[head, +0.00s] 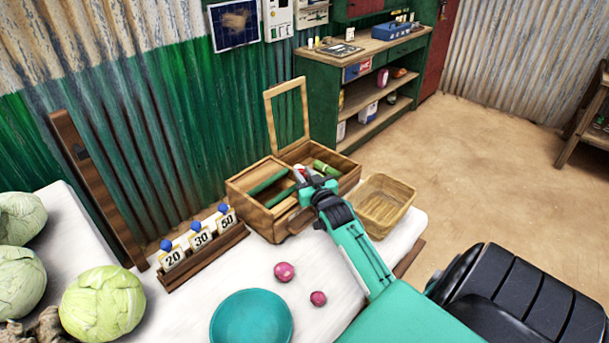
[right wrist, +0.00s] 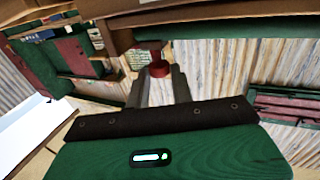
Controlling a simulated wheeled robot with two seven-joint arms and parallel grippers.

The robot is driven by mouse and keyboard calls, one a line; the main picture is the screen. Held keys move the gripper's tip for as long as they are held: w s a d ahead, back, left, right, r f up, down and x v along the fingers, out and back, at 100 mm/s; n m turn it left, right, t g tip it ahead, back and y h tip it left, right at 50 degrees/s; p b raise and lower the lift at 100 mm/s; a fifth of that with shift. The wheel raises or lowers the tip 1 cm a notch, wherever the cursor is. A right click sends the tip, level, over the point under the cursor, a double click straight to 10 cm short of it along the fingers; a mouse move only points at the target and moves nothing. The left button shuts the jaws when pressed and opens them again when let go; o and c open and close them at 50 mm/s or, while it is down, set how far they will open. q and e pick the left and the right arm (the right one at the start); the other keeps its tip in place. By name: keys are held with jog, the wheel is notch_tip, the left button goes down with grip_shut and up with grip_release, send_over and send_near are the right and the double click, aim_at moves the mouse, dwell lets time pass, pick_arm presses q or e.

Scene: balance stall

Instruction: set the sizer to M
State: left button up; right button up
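A wooden box (head: 268,225) with an open framed lid stands on the white-topped table, with green strips inside. No size letter, M or other, is readable, so I cannot tell which part is the sizer. My right gripper (head: 306,184) is low over the box's front half. A small red piece (head: 299,172) shows at its fingertips. In the right wrist view a red knob (right wrist: 159,69) sits between the tips of the grey fingers (right wrist: 159,78); whether they press on it is unclear. My left gripper is out of view.
A wicker basket (head: 384,203) stands right of the box. A rack with signs 20, 30 and 50 (head: 200,240) is on the left. A teal bowl (head: 250,318), two pink balls (head: 284,271) and cabbages (head: 103,300) are in front. A leaning plank (head: 97,190) stands behind.

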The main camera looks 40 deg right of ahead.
grip_shut()
jog(key=shift+w+r+p, duration=0.15)
jog(key=shift+w+p, duration=0.2)
jog(key=shift+w, duration=0.25)
jog(key=shift+f, duration=0.2)
jog(key=o, duration=0.8)
grip_release()
jog(key=shift+c, duration=0.2)
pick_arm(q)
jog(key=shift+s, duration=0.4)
pick_arm(e)
jog(key=shift+s+a, duration=0.1)
jog(key=shift+s, duration=0.05)
